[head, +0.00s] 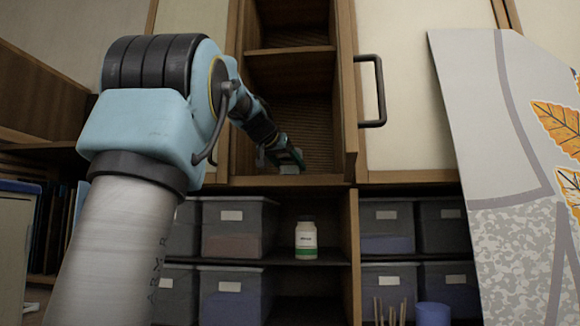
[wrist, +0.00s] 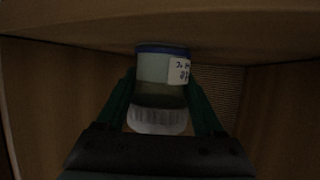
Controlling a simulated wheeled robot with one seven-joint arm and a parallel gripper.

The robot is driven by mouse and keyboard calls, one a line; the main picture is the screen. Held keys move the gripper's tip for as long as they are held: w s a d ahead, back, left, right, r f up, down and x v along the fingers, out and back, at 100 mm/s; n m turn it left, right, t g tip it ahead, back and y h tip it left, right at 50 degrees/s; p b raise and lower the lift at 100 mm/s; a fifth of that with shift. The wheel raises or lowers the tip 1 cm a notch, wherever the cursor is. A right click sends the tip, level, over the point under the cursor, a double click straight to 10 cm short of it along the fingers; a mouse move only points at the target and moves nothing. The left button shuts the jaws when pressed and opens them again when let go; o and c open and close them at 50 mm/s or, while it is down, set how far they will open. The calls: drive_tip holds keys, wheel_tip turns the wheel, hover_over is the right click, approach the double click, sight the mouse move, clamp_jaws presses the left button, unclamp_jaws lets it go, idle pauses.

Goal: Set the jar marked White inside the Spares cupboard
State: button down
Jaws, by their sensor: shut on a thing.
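My gripper (head: 280,156) is inside an open wooden cupboard (head: 312,112), low in its lower compartment, above the cupboard floor. In the wrist view it is shut on a jar (wrist: 165,70) with a pale lid, a blue band and a white label; the green fingers clasp its sides. The label's writing is too small and dark to read. The jar's banded end is close to a wooden surface; I cannot tell whether it touches. In the head view the held jar is mostly hidden by my gripper. No cupboard name is visible.
Another white jar (head: 306,240) with a green band stands on the shelf below, between grey labelled bins (head: 240,227). The cupboard's door stands open at right, near a dark handle (head: 372,90). A large leaf-patterned panel (head: 490,130) stands at right.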

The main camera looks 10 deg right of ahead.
unclamp_jaws()
drive_tip(key=b+v, duration=0.3)
drive_tip(key=v, duration=0.9)
idle(0.4)
